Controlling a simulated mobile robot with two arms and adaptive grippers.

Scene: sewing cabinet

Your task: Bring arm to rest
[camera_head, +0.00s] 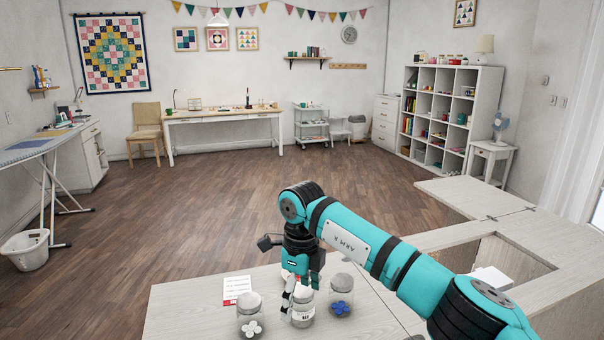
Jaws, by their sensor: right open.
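My right gripper (301,282) points down over the near table (185,305), at the end of my teal arm. It is open, with its fingers just above and behind a clear jar (302,312) with a white label. I cannot tell whether a fingertip touches that jar. A jar with white buttons (250,322) stands to the left, and a jar with blue buttons (341,300) to the right. Something red shows partly behind the fingers. My left gripper is not in view.
The floor (250,200) beyond the table is clear. A cube shelf (450,112) stands against the right wall.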

